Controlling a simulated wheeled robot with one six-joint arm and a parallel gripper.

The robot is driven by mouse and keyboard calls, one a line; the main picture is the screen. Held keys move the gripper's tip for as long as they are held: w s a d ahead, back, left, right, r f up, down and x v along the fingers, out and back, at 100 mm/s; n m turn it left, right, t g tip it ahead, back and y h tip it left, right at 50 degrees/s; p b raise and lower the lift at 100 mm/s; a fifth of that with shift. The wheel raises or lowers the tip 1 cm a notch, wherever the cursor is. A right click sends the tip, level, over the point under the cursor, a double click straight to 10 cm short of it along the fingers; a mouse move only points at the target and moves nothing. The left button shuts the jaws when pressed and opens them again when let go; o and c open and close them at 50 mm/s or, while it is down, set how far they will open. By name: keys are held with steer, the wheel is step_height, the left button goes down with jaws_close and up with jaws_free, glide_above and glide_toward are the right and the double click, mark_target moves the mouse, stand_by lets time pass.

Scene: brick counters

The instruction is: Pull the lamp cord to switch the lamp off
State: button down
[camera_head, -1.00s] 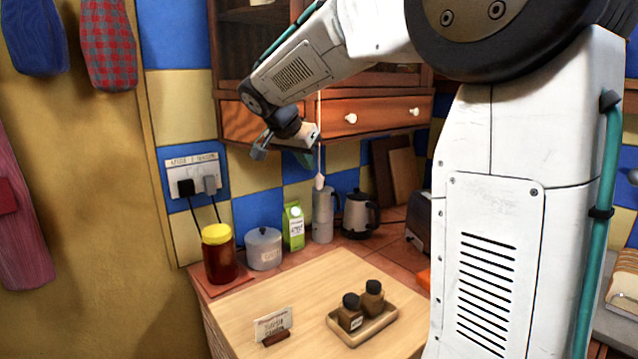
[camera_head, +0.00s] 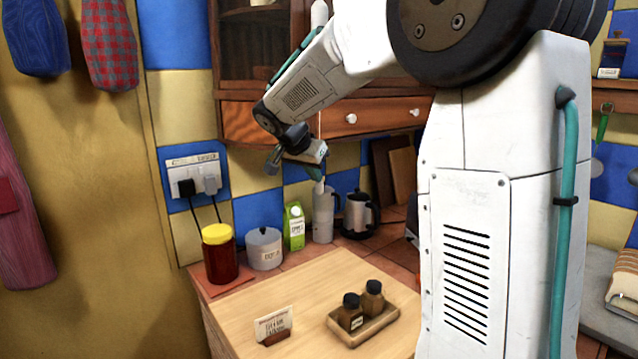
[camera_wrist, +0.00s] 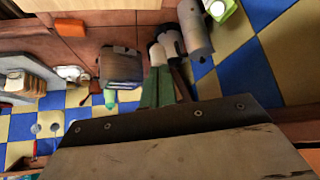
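The lamp cord (camera_head: 320,122) is a thin pale line hanging in front of the wooden cabinet in the head view. Its small white pull (camera_head: 319,187) hangs at the lower end, in front of the metal flask. My gripper (camera_head: 316,172) is at the cord just above the pull and overlaps it in this view. Whether the fingers touch the cord is unclear. In the wrist view the green fingers (camera_wrist: 157,88) show close together beyond the gripper body, and I cannot make out the cord between them. The lamp itself is not identifiable in view.
Behind the gripper stand a metal flask (camera_head: 323,222), a kettle (camera_head: 358,213), a green carton (camera_head: 294,227), a grey pot (camera_head: 264,249) and a yellow-lidded jar (camera_head: 219,256). The cabinet (camera_head: 375,113) is close behind my arm. A tray (camera_head: 364,335) holds two bottles.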

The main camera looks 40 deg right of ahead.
steer(key=shift+s+a+f, duration=0.1)
steer(key=a, duration=0.1)
steer(key=a+r, duration=0.1)
steer(key=shift+s+a, duration=0.3)
steer(key=shift+s, duration=0.1)
steer(key=v, duration=0.7)
steer(key=shift+a+r, duration=0.25)
steer(key=shift+r, duration=0.05)
steer(key=shift+s, duration=0.1)
